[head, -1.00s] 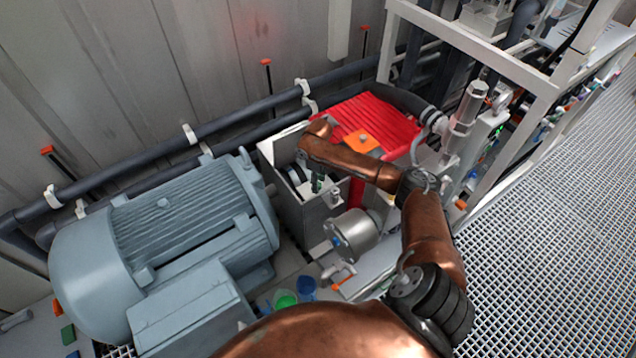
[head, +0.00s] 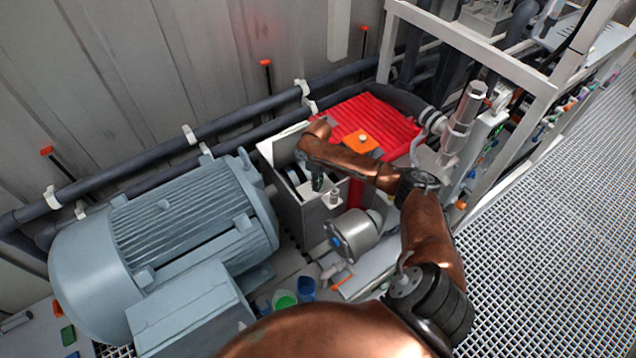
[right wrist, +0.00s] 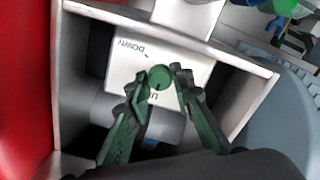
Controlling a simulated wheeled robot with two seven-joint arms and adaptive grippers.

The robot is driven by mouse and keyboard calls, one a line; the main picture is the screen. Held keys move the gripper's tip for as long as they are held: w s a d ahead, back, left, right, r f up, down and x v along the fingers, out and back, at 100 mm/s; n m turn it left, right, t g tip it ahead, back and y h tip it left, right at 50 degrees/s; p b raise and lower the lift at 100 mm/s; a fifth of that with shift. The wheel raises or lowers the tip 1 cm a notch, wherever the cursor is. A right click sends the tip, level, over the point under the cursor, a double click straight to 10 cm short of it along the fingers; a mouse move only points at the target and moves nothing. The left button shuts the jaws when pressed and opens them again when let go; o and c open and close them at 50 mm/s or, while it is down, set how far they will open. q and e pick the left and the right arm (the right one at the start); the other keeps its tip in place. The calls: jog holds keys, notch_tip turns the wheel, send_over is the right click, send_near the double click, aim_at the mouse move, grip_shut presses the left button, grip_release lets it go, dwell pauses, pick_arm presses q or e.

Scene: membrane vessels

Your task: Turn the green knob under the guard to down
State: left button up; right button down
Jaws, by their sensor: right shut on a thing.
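The green knob (right wrist: 160,78) sits on a white plate (right wrist: 133,67) inside a grey open-topped box, the guard (right wrist: 258,88). The plate has DOWN printed at its upper left and a partly covered word starting with U at its lower edge. The knob's exact pointing direction is too small to tell. My right gripper (right wrist: 161,76) has its two green-and-dark fingers shut on the knob, one on each side. In the head view my right gripper (head: 317,182) reaches down into the guard (head: 290,207), and the knob is hidden there. My left gripper is not in view.
A large grey motor (head: 180,225) stands left of the guard. A red ribbed cover (head: 385,118) with an orange piece lies behind it. A metal cylinder (head: 357,235) sits at its front right. The guard's walls stand close around my right fingers.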

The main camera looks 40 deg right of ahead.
jog(key=shift+r+m+p, duration=0.15)
jog(key=shift+m+p, duration=0.15)
jog(key=shift+p, duration=0.2)
jog(key=m+p, duration=0.8)
jog(key=p, duration=0.3)
jog(key=shift+a, duration=0.1)
jog(key=shift+m+p, duration=0.9)
jog(key=m+p, duration=0.1)
jog(key=m, duration=0.1)
jog(key=shift+m+p, duration=0.4)
jog(key=m+p, duration=0.1)
jog(key=m, duration=0.2)
jog(key=shift+m+p, duration=0.3)
jog(key=m+p, duration=0.1)
jog(key=m, duration=0.2)
jog(key=shift+m, duration=2)
jog(key=shift+w, duration=0.1)
